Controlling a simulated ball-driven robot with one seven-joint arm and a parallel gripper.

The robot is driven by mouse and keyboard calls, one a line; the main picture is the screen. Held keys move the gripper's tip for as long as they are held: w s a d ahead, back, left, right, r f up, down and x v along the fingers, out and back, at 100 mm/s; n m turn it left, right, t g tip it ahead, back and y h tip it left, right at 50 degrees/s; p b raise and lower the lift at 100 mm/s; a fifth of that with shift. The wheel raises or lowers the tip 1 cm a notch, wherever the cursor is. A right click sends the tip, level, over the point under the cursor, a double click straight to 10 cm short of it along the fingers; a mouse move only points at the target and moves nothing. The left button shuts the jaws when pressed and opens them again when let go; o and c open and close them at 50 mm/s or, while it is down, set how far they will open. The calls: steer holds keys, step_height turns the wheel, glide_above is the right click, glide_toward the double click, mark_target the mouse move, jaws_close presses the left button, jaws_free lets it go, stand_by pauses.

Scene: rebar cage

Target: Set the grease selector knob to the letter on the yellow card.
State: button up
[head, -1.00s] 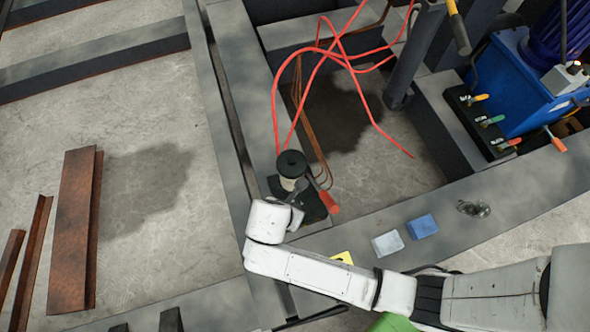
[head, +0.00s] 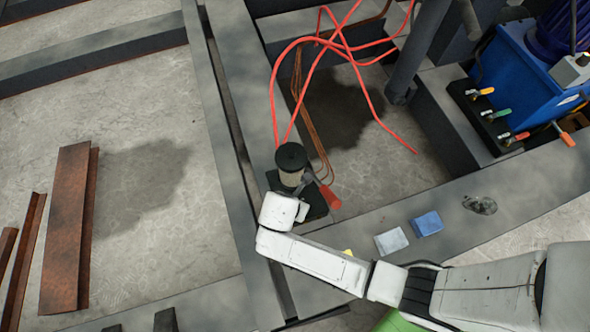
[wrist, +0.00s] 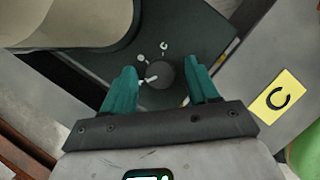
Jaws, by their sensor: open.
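The grease selector knob (wrist: 163,75) is a dark round knob on a dark plate in the wrist view. White marks surround its upper left, one resembling a C above it; the others are too small to read surely. The yellow card (wrist: 279,98) lies at the right and bears a black C. In the head view only a sliver of the card (head: 347,252) shows behind my arm. My gripper (wrist: 163,80) is open, its teal fingers on either side of the knob with gaps visible. In the head view my wrist hides the knob.
A grease unit with a black-topped canister (head: 291,157) and a red handle (head: 330,197) stands beside my wrist. Red hoses (head: 340,55) loop behind it. A grey block (head: 391,241) and a blue block (head: 426,223) lie on the beam to the right.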

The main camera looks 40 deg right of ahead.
steer(key=shift+c, duration=0.3)
steer(key=c, duration=0.9)
steer(key=shift+c, duration=0.2)
steer(key=shift+r+m, duration=0.1)
steer(key=shift+m, duration=0.2)
steer(key=m+p, duration=0.1)
steer(key=m+g+p, duration=0.1)
steer(key=m, duration=0.1)
steer(key=shift+w+r+g+p, duration=0.1)
steer(key=shift+w+g+p, duration=0.05)
steer(key=shift+g+p, duration=0.2)
steer(key=m+g+p, duration=0.1)
steer(key=m, duration=0.2)
steer(key=shift+w+m, duration=0.1)
steer(key=shift+m, duration=0.3)
steer(key=shift+m+g+p, duration=0.3)
steer(key=shift+m+g, duration=0.35)
steer(key=shift+m, duration=0.85)
